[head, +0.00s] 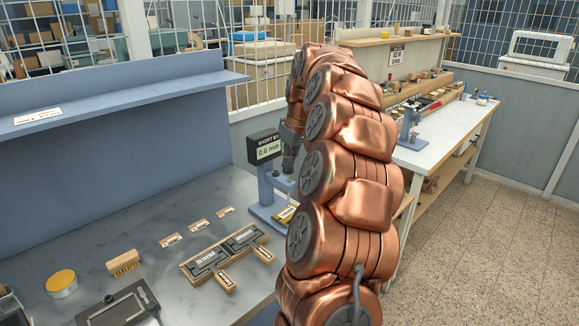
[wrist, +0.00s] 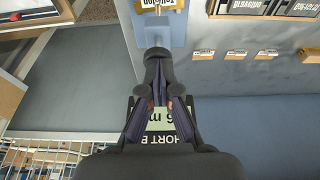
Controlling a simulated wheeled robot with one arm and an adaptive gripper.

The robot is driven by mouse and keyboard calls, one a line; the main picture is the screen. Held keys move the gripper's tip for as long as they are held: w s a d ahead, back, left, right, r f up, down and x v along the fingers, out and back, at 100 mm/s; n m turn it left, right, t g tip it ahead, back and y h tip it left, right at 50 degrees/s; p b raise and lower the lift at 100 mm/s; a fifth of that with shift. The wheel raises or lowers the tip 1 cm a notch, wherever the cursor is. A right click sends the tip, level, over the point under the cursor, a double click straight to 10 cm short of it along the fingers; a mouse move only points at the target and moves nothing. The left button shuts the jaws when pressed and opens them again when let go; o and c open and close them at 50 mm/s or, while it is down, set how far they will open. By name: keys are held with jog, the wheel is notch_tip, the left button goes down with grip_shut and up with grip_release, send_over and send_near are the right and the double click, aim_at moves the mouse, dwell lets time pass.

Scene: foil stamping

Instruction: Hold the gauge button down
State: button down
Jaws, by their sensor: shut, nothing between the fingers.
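The gauge is a blue stand (head: 266,188) on the bench with a black display (head: 266,148) reading "SHORT BY 0.6 mm". The display also shows, upside down, in the wrist view (wrist: 165,122), partly behind my gripper. My gripper (head: 289,168) points down at the gauge, right of the display. In the wrist view my gripper (wrist: 157,54) is shut and empty, its tips over the blue stand. The button is hidden, so I cannot tell whether the tips touch it. A brass-coloured block with a label (head: 286,214) sits on the gauge's base.
Left of the gauge, the bench holds a wooden tray of dark type blocks (head: 225,253), several small labelled pieces, a wooden-handled brush (head: 123,262) and a yellow-lidded tin (head: 61,283). A blue shelf (head: 120,97) runs behind. A white bench (head: 445,130) stands at right.

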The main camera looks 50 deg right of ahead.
jog(key=shift+r, duration=0.95)
jog(key=b+v, duration=0.1)
jog(key=v, duration=0.8)
jog(key=shift+r, duration=0.35)
